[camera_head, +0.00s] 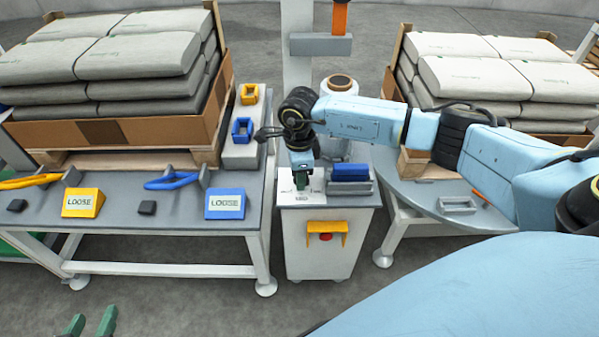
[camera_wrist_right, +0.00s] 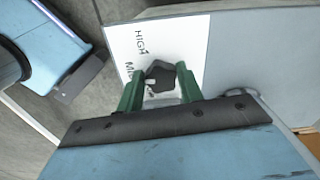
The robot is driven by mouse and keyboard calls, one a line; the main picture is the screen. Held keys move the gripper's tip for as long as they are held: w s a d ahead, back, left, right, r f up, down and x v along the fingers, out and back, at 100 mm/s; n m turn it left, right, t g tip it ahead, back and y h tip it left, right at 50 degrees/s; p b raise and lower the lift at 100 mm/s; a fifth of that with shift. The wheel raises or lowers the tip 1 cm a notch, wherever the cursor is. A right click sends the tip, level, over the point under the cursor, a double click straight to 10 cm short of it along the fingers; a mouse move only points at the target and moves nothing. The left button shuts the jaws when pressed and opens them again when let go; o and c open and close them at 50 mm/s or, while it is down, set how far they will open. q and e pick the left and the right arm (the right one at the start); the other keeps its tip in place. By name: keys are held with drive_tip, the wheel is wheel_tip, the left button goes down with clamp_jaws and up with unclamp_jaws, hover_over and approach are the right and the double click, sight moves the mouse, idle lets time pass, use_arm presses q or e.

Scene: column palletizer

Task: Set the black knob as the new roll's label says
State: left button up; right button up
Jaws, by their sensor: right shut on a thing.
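The black knob (camera_wrist_right: 160,78) sits on a white panel (camera_wrist_right: 190,45) in the right wrist view. My right gripper (camera_wrist_right: 158,92) has its green fingers shut on the knob, one on each side. The printed word HIGH is on the panel, with a partly hidden word starting "MI" beside the left finger. In the head view my right gripper (camera_head: 302,180) reaches down onto the cabinet top and hides the knob. A white roll with a brown core (camera_head: 340,84) stands behind my right arm; no label on it is readable. My left gripper (camera_head: 92,324) is open and empty at the bottom left.
The cabinet (camera_head: 320,250) has a yellow guard over a red button (camera_head: 326,237). A blue block (camera_head: 350,172) sits in a grey holder beside my right gripper. Sack stacks stand left and right. The left table (camera_head: 130,245) carries yellow and blue signs reading LOOSE.

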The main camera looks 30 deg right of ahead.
drive_tip(key=shift+n, duration=0.7)
drive_tip(key=o, duration=1)
